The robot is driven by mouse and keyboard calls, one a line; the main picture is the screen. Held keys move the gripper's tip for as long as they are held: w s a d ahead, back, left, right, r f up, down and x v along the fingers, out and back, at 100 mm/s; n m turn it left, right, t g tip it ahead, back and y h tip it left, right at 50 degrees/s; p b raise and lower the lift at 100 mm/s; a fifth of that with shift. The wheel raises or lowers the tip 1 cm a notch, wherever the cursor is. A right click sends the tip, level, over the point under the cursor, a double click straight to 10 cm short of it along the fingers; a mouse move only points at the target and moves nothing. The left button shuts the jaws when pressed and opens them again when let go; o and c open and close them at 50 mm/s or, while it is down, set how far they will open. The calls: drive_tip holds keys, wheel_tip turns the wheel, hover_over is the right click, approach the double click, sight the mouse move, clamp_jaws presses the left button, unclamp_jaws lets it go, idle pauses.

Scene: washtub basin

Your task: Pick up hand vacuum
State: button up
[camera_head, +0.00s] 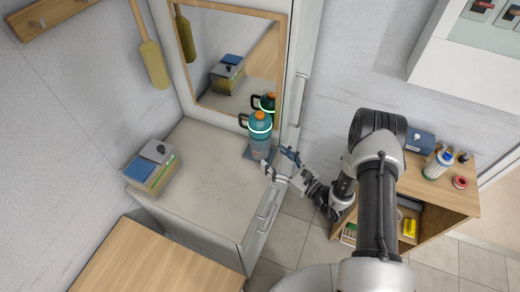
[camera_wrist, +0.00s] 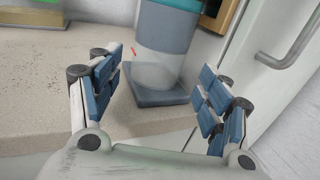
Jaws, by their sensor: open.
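A teal upright object with an orange top, a side handle and a clear lower part on a dark square base, which I take to be the hand vacuum (camera_head: 260,126), stands on the counter in front of the mirror. In the wrist view the hand vacuum (camera_wrist: 160,62) shows only its lower part and base; its top is cut off. My gripper (camera_head: 276,161) is open and empty at the counter's right edge, just in front of the vacuum. In the wrist view its blue-padded fingers (camera_wrist: 160,88) stand apart, with the vacuum beyond and between them.
The counter (camera_head: 205,185) is mostly clear. A stack of boxes or books (camera_head: 150,167) lies at its left. The mirror (camera_head: 235,60) and a tall cabinet door with a handle (camera_head: 302,88) stand close behind and right of the vacuum. A wooden shelf unit (camera_head: 458,190) stands at right.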

sight(260, 146)
drive_tip(key=b+x, duration=0.1)
drive_tip(key=x, duration=0.7)
drive_tip(key=shift+c, duration=0.6)
drive_tip(key=shift+r, duration=0.1)
drive_tip(key=c, duration=0.8)
